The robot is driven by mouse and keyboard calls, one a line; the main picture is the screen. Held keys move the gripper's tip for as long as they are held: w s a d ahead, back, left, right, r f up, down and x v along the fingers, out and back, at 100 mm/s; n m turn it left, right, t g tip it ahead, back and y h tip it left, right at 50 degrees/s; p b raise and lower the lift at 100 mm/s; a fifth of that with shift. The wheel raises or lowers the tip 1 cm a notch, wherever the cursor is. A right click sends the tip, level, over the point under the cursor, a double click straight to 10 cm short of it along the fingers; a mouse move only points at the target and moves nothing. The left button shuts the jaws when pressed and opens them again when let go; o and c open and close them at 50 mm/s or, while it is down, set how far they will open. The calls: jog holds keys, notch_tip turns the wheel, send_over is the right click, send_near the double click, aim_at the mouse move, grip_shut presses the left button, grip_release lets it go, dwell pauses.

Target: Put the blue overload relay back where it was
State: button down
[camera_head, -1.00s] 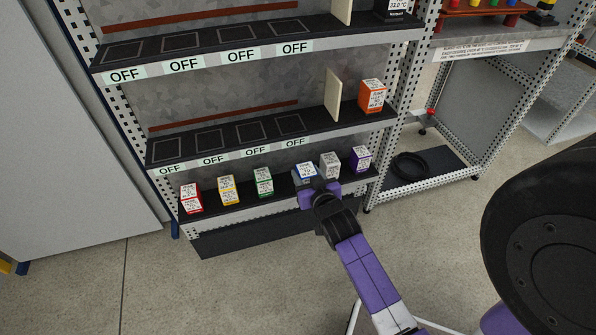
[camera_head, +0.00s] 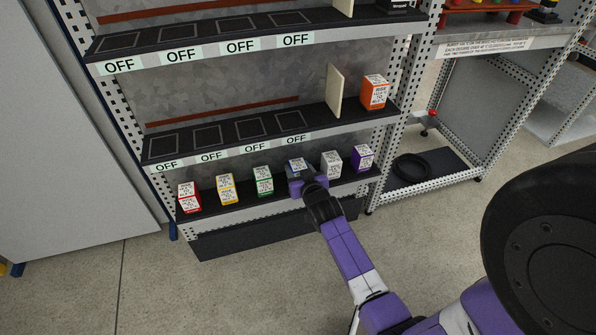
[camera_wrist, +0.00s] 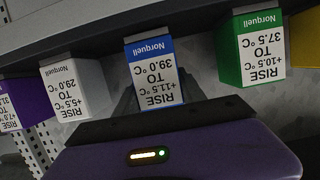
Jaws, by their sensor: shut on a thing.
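The blue overload relay (camera_head: 296,165) is a small box with a white label, on the lowest shelf between the green and the grey-white relays. My gripper (camera_head: 298,180) is shut on it at the shelf's front. In the wrist view the blue relay (camera_wrist: 154,72) is upside down in the picture, between my gripper's dark fingers (camera_wrist: 155,95). Its label reads +11.5 °C to 39.0 °C. Whether its base touches the shelf is hidden.
The green relay (camera_head: 263,181), yellow relay (camera_head: 226,189) and red relay (camera_head: 188,198) stand to the left. The grey-white relay (camera_head: 331,164) and purple relay (camera_head: 363,158) stand to the right. An orange relay (camera_head: 375,92) sits on the middle shelf (camera_head: 180,148), close above.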

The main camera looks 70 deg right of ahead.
jog(key=shift+w+d+f, duration=0.1)
jog(key=c, duration=0.7)
grip_release()
